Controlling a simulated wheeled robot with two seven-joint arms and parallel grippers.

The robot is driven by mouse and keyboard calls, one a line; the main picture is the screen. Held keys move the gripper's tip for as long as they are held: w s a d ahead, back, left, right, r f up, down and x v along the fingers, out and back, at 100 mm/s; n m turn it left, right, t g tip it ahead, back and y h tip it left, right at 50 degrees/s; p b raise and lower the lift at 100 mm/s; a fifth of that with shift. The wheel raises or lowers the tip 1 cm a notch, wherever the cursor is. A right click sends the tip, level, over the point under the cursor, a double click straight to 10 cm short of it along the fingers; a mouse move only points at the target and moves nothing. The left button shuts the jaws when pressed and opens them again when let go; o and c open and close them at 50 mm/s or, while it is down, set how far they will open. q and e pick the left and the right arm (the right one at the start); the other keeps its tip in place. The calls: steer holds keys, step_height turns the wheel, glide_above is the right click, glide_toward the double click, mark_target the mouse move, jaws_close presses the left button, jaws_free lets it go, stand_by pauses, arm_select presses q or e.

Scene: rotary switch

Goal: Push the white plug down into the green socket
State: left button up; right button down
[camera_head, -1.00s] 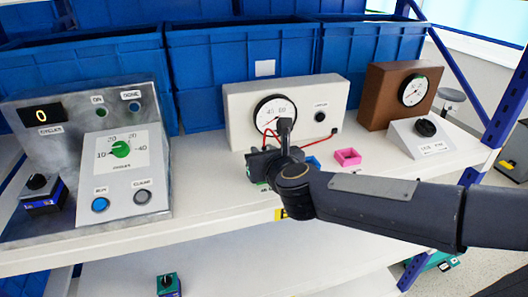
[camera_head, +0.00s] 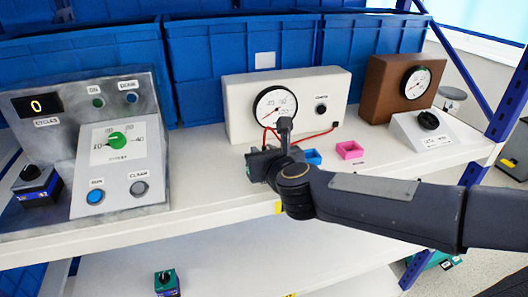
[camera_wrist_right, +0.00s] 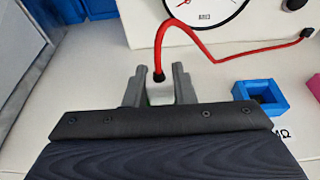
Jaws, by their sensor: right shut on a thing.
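My right gripper (camera_head: 262,162) is low over the white shelf, in front of the white meter box. In the right wrist view its two fingers (camera_wrist_right: 159,88) are shut on the white plug (camera_wrist_right: 160,93), from whose top a red cable with a black end rises. The green socket is almost wholly hidden; only a small green sliver shows beside the plug between the fingers. I cannot tell how deep the plug sits. In the head view the gripper and arm hide plug and socket. My left gripper is not in view.
The white meter box (camera_head: 237,97) with a dial stands behind the gripper; the red cable (camera_head: 305,137) runs to it. A blue open block (camera_head: 312,157) and a pink one (camera_head: 349,150) lie to the right. A grey control panel (camera_head: 75,100) stands at the left.

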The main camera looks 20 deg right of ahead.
steer(key=shift+f, duration=0.3)
steer(key=c, duration=1.1)
jaws_free()
steer(key=p+v, duration=0.1)
steer(key=v, duration=0.6)
steer(key=shift+r, duration=0.2)
steer(key=shift+s, duration=0.4)
